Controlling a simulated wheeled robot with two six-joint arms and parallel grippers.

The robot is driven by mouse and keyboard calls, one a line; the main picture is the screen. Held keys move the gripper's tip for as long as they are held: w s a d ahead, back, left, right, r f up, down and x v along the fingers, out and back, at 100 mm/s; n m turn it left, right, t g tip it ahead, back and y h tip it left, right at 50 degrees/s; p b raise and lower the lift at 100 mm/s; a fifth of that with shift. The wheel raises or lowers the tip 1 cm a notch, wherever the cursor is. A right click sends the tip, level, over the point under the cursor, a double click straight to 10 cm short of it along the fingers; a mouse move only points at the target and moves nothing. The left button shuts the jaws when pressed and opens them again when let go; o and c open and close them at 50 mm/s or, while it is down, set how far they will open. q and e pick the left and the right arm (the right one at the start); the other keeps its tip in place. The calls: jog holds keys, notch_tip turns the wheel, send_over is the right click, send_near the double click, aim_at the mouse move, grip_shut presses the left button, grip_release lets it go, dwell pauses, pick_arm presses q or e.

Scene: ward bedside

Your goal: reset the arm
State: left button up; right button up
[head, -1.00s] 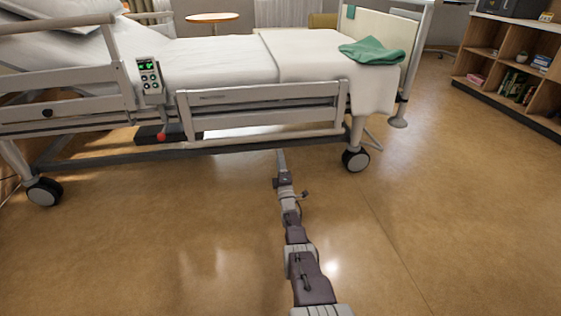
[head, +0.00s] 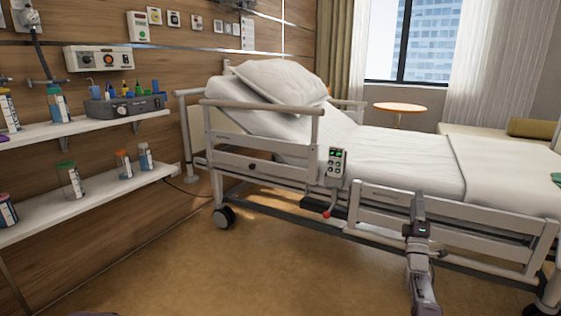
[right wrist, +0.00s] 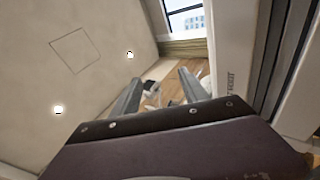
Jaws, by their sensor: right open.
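My right arm rises from the bottom of the head view, right of the middle, in front of the bed's side rail. Its gripper (head: 418,200) is at the top end of the arm, overlapping the rail in the picture. In the right wrist view the two fingers of the gripper (right wrist: 158,88) stand apart with nothing between them. My left gripper is not in view.
A hospital bed (head: 390,158) with a handset (head: 335,163) on its rail stands ahead. Shelves (head: 80,203) with several bottles are on the left wall. A round table (head: 400,108) stands behind the bed. The floor (head: 200,270) before the bed is clear.

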jog(key=w+a+r+g+y+p, duration=0.1)
jog(key=a+r+y+p, duration=0.15)
jog(key=a+r, duration=0.45)
jog(key=w+a+r+m+g+y+p, duration=0.1)
jog(key=a+r+p, duration=0.35)
jog(key=r, duration=0.55)
jog(key=w+a+r+g+y+p, duration=0.1)
jog(key=a+r+y+p, duration=0.1)
jog(key=a+r, duration=0.5)
jog(key=s+a+m+g+y+p, duration=0.2)
jog(key=s+a+g+p, duration=0.2)
jog(key=s+a, duration=0.3)
jog(key=s+a+f+m+g, duration=0.1)
jog(key=s+f+m+g, duration=0.35)
jog(key=s+f, duration=0.7)
jog(key=s+a+f+m+g+p, duration=0.1)
jog(key=s+f+m+g, duration=0.2)
jog(key=s+f+g, duration=0.8)
jog(key=s+a+f+m+g, duration=0.1)
jog(key=s+f+m, duration=0.4)
jog(key=s, duration=1.2)
pick_arm(q)
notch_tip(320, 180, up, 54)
jog(key=p, duration=3.8)
pick_arm(e)
notch_tip(320, 180, up, 36)
jog(key=shift+s+a+f+y, duration=0.15)
jog(key=shift+s+a+y, duration=0.05)
jog(key=shift+s+y, duration=0.15)
